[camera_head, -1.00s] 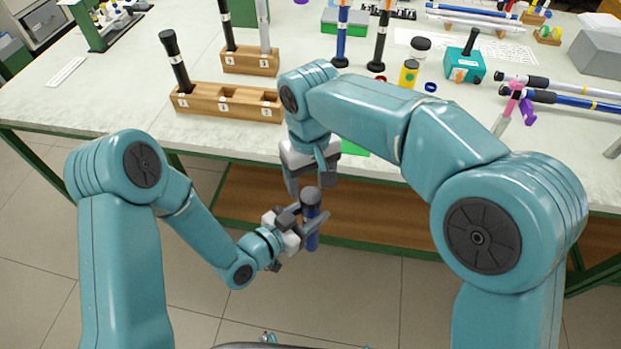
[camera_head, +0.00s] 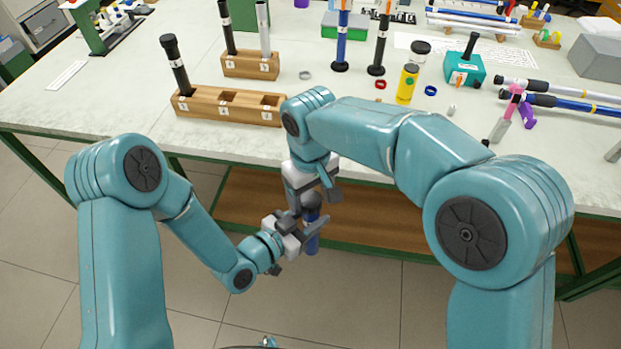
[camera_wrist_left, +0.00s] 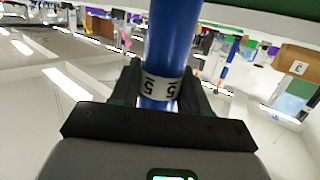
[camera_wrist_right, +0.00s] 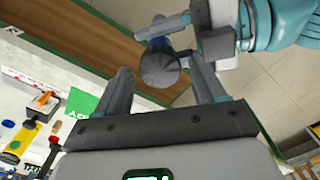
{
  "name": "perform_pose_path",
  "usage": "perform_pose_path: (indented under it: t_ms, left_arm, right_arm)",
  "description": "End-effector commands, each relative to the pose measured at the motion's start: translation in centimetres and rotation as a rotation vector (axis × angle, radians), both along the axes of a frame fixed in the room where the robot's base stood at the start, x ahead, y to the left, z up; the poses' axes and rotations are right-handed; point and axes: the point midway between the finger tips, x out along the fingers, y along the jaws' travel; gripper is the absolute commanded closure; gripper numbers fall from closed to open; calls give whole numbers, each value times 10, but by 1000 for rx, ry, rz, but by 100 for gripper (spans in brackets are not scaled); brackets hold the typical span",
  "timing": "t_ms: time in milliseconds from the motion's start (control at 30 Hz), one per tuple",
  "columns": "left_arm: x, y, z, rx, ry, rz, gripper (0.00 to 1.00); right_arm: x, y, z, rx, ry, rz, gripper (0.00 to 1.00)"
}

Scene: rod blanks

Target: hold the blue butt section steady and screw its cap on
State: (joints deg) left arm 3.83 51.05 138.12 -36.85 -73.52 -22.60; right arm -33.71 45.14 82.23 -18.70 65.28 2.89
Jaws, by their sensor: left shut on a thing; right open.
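The blue butt section (camera_head: 312,246) stands upright in front of the table, with a dark cap (camera_head: 313,200) on its upper end. I cannot tell how tightly the cap sits. My left gripper (camera_head: 308,231) is shut on the section. The left wrist view shows the blue tube (camera_wrist_left: 172,40) between the fingers, with a white marked band (camera_wrist_left: 161,88). My right gripper (camera_head: 311,208) is above, pointing down and open. In the right wrist view the round cap top (camera_wrist_right: 160,68) lies between its fingertips (camera_wrist_right: 158,72), with a gap at least on the left.
The table's front edge is just behind the grippers. On it are a numbered wooden rack (camera_head: 228,107) with a black-topped rod, a smaller rack (camera_head: 250,66), a yellow bottle (camera_head: 406,84), a teal box (camera_head: 465,68) and rods at right (camera_head: 565,102). Floor below is clear.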

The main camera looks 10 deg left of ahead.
Motion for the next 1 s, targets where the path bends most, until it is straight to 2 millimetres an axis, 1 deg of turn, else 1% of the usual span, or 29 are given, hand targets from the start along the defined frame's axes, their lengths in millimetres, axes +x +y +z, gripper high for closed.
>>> perform_pose_path:
  t_ms: [33, 133, 433, 467, 500, 567, 600, 633, 933, 967, 1000]
  left_arm:
    - [0, 0, 1, -1, -2, 0, 100]
    - [0, 0, 1, -1, -2, 0, 100]
    - [0, 0, 1, -1, -2, 0, 100]
    - [0, 0, 1, -1, -2, 0, 100]
    - [0, 0, 1, -1, -2, 0, 100]
    - [0, 0, 1, -1, -2, 0, 100]
    - [0, 0, 1, -1, -2, 0, 100]
    - [0, 0, 1, -1, -2, 0, 100]
    - [0, 0, 1, -1, -2, 0, 100]
    - [0, 0, 1, -1, -2, 0, 100]
    - [0, 0, 1, -1, -2, 0, 100]
  right_arm:
    - [0, 0, -5, -1, 1, 0, 30]
    - [0, 0, -11, 0, 0, 0, 30]
    - [0, 0, -13, 1, -2, 0, 30]
    - [0, 0, -13, 1, -2, 0, 33]
    - [0, 0, -13, 1, -2, 0, 46]
    - [0, 0, -13, 1, -2, 0, 66]
    - [0, 0, -13, 1, -2, 0, 79]
    - [0, 0, -13, 1, -2, 0, 88]
    - [0, 0, -13, 1, -2, -2, 88]
    - [0, 0, -13, 1, -2, -2, 42]
    - [0, 0, -13, 1, -2, -2, 29]
